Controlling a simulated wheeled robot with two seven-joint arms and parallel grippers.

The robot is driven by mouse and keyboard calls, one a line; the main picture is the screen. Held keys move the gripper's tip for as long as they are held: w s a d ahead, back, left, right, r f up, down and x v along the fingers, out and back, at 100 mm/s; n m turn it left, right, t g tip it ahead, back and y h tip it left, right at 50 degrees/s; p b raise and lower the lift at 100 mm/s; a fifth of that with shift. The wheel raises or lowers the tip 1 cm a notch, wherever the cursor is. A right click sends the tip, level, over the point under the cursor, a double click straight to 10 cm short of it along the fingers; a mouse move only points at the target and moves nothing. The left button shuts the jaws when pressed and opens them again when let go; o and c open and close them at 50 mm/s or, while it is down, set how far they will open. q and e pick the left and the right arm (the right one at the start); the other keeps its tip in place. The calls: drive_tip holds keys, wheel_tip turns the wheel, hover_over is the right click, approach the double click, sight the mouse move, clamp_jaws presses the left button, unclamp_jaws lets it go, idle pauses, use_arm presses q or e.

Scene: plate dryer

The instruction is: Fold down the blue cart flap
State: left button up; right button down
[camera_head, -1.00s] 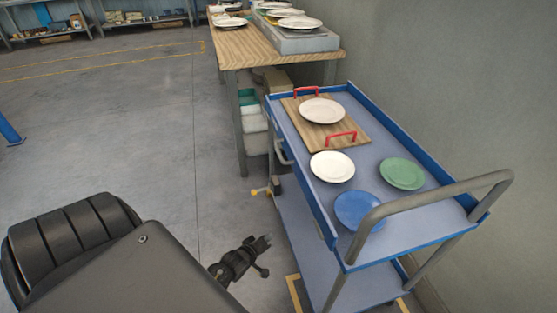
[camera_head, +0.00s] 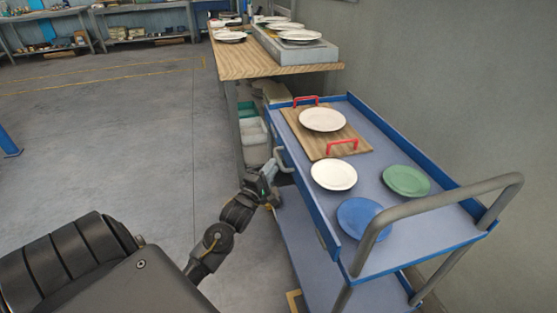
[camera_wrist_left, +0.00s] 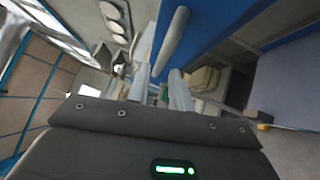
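The blue cart (camera_head: 405,257) stands at right, its upper tray rimmed by blue walls. The flap (camera_head: 307,200) is the long blue wall on its left side, standing up, with a grey bar handle (camera_head: 281,160) on its outer face. My left gripper (camera_head: 272,177) is low beside that handle, at the flap's outer side. In the left wrist view its two fingers (camera_wrist_left: 160,90) are apart, with the grey handle bar (camera_wrist_left: 172,40) just ahead and the blue flap (camera_wrist_left: 208,25) beside it. I cannot tell whether the fingers touch the handle. My right gripper is out of view.
On the cart lie a wooden board (camera_head: 309,139) with red handles and a white plate (camera_head: 322,119) on it, another white plate (camera_head: 334,175), a green plate (camera_head: 406,181) and a blue plate (camera_head: 362,217). A wooden table (camera_head: 240,58) stands behind. The floor at left is clear.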

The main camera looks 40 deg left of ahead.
sight(278, 158)
use_arm(q)
drive_tip(key=x, duration=0.5)
clamp_jaws()
